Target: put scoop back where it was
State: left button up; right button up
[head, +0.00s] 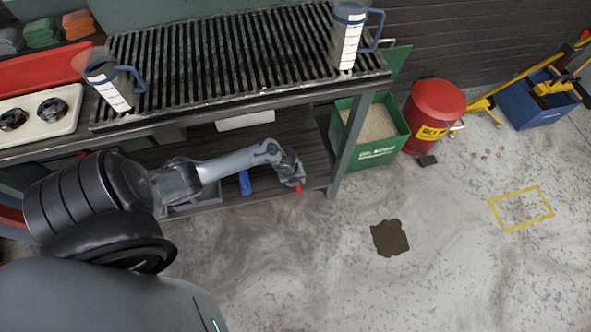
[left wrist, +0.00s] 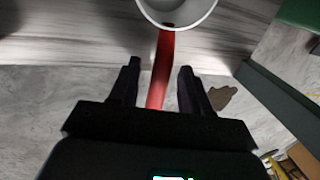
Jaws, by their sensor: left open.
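The scoop has a red handle (left wrist: 161,75) and a pale round bowl (left wrist: 200,8), partly cut off at the top of the left wrist view. Its handle lies between the two spread fingers of my left gripper (left wrist: 160,68), with gaps at both sides. In the head view my left gripper (head: 292,174) is at the front edge of the lower shelf (head: 312,150). Only a small red bit of the scoop handle (head: 298,188) shows below it; the arm hides the rest. My right gripper is not in view.
A green bin (head: 368,154) of pale granules stands right of the bench leg. A red can (head: 435,105) and a blue mop bucket (head: 535,105) are farther right. Two pitchers (head: 348,35) stand on the slatted bench top. A brown spill (head: 389,238) lies on otherwise open floor.

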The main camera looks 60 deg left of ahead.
pick_arm(q)
notch_tip(320, 180, up, 7)
jog(key=s+p, duration=0.1)
jog(key=p, duration=0.4)
jog(key=s+d+r+n+t, duration=0.2)
jog(key=d+r+n, duration=0.6)
jog(key=d, duration=0.6)
jog(key=s+d+r+n, duration=0.2)
jog(key=s+r+n, duration=0.2)
jog(key=r, duration=0.5)
jog(key=s+d+r+n, duration=0.3)
jog(key=s+r+n, duration=0.2)
jog(key=r+n, duration=0.2)
notch_tip(320, 180, up, 2)
jog(key=shift+d+r+g, duration=0.1)
jog(key=shift+d+g, duration=0.15)
jog(key=shift+g, duration=0.05)
jog(key=shift+p, duration=0.3)
notch_tip(320, 180, up, 60)
jog(key=p, duration=6)
jog(key=shift+r, duration=0.15)
